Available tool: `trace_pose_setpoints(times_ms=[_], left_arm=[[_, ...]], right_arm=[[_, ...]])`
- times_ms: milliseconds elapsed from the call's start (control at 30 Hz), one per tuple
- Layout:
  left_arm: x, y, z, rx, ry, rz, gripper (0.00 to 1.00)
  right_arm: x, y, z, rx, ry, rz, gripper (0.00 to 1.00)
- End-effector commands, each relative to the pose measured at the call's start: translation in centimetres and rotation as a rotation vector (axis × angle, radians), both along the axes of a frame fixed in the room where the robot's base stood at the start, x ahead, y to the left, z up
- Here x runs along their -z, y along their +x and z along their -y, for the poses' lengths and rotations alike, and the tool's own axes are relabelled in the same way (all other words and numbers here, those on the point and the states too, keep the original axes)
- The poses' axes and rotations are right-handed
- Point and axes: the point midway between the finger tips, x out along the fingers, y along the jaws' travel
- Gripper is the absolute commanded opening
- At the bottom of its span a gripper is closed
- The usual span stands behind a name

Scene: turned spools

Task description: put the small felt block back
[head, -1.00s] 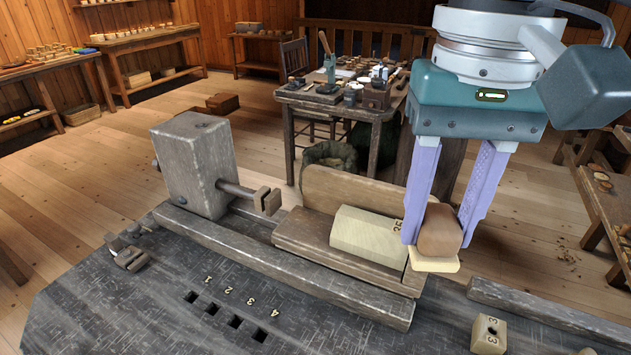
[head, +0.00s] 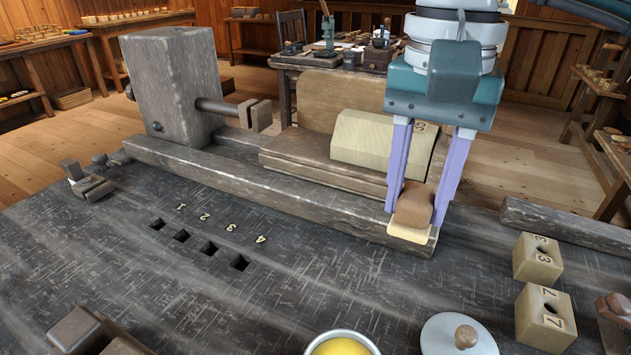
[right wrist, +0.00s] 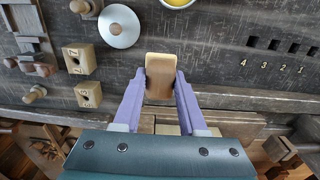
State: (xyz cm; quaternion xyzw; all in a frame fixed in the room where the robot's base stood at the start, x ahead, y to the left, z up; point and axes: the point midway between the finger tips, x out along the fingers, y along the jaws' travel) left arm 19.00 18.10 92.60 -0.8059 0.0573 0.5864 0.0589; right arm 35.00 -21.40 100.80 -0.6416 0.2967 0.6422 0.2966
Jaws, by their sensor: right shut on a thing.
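The small felt block (head: 414,207) has a brown wooden grip and a pale cream felt face underneath. My right gripper (head: 414,216) is shut on it, with one lilac finger on each side of the brown part. In the head view it hangs felt side down in front of the long grey beam's right part; I cannot tell how far above the bench it is. In the right wrist view the block (right wrist: 160,76) sits between the two fingertips (right wrist: 160,82). My left gripper is not in view.
The dark bench (head: 310,285) has a row of numbered square holes (head: 208,247). A cream block (head: 375,145) rests in a wooden cradle behind the beam (head: 270,195). Numbered blocks (head: 537,258), a knobbed lid (head: 457,338) and a yellow-filled pot (head: 342,344) stand in front. Mid-bench is clear.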

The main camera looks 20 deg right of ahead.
Motion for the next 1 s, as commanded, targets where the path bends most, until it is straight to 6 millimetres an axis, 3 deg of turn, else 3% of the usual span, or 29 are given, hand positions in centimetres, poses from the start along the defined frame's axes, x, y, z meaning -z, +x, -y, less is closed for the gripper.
trace_pose_setpoints(times_ms=[100, 300, 700, 1000], left_arm=[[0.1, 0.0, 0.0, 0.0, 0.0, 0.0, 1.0], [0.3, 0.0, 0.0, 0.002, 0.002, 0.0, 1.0], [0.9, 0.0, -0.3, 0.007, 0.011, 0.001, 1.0], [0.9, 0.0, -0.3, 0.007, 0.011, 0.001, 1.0]], right_arm=[[3.7, -0.2, -0.1, 0.001, 0.001, -0.008, 0.0], [8.3, -0.1, -0.1, -0.001, 0.001, -0.003, 0.0], [13.0, 0.0, 0.0, 0.0, 0.0, -0.001, 0.0], [13.4, 0.0, 0.0, -0.002, 0.0, 0.001, 0.0]])
